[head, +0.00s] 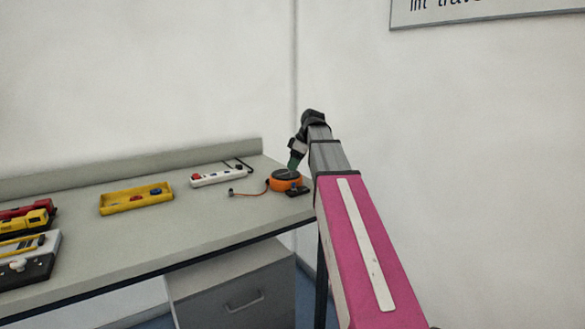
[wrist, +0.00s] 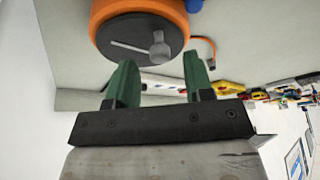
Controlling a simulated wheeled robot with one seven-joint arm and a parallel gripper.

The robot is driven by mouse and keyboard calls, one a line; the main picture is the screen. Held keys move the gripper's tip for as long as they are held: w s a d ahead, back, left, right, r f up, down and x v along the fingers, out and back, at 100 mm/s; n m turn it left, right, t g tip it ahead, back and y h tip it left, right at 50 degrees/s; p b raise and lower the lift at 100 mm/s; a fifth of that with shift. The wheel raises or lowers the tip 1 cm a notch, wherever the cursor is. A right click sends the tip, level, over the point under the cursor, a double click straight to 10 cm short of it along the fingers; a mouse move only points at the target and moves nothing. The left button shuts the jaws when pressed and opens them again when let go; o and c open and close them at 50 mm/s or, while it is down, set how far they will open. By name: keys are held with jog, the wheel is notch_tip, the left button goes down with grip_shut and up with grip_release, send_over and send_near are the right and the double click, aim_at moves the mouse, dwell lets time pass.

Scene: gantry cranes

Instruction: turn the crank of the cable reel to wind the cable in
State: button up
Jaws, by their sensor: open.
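The cable reel (head: 284,186) is an orange drum with a dark top, standing near the right end of the bench. In the wrist view its orange rim (wrist: 103,13) fills the top, and its crank (wrist: 128,48) is a thin grey bar ending in a grey knob (wrist: 158,46). An orange cable (head: 257,192) runs left from the reel to a small dark end piece (head: 231,192). My gripper (wrist: 160,66) is open and empty, its green fingers apart. The knob appears just beyond the fingertips, in line with the gap. In the head view my gripper (head: 294,163) is above the reel.
A white power strip (head: 218,177) and a yellow tray (head: 120,207) holding small red and blue things lie left of the reel. Red, yellow and grey devices crowd the far left. A low ledge (head: 150,168) runs along the back. The front middle of the bench is clear.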

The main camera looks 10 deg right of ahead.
jog(key=shift+x, duration=0.95)
grip_shut()
jog(key=shift+a, duration=0.1)
jog(key=shift+s+a+m, duration=0.1)
jog(key=shift+m, duration=0.2)
